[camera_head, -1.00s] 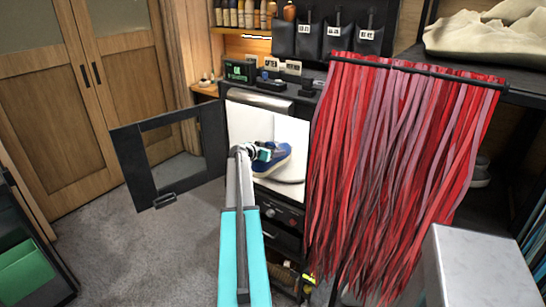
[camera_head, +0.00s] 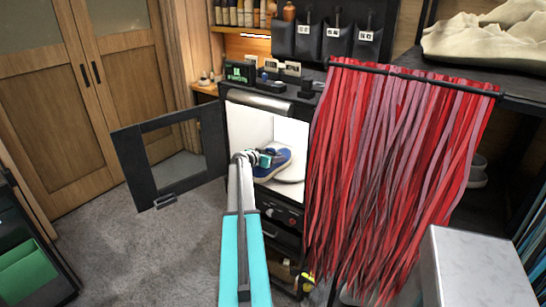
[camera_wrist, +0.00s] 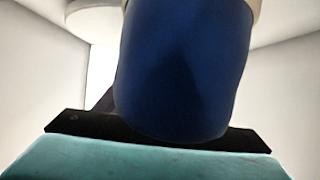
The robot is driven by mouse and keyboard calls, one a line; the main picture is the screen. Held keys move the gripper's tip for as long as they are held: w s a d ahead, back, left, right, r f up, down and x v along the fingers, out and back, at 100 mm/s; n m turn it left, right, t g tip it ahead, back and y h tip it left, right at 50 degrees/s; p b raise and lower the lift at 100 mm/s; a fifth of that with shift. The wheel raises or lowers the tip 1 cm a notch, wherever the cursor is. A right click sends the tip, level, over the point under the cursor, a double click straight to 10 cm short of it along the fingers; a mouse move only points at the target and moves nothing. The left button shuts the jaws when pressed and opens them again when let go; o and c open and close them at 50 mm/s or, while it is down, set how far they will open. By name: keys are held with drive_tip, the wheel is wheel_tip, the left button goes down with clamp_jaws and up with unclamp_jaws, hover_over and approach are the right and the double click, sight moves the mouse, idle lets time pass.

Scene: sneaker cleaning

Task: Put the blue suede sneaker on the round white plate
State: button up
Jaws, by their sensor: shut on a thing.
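The blue suede sneaker (camera_head: 279,164) with a pale sole is inside a lit white box with an open front. My gripper (camera_head: 264,157) reaches in through the opening and is shut on the sneaker. In the wrist view the sneaker (camera_wrist: 185,70) fills the middle, in front of a dark bar and my teal part. The round white plate (camera_head: 296,171) shows as a pale curved edge beside and behind the sneaker, partly hidden by it. A pale rounded form also shows at the top of the wrist view. I cannot tell whether the sneaker touches the plate.
The box's dark-framed door (camera_head: 173,153) stands open to the left. Red hanging strips (camera_head: 400,170) are close to the right of the opening. A pale block (camera_head: 478,265) stands at the front right. Grey carpet (camera_head: 130,245) is clear at the left.

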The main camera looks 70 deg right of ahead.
drive_tip(key=o, duration=1.5)
drive_tip(key=shift+f, duration=0.1)
drive_tip(key=shift+c, duration=0.2)
drive_tip(key=shift+a, duration=0.1)
drive_tip(key=shift+b+v, duration=1.6)
drive_tip(key=shift+v, duration=4.35)
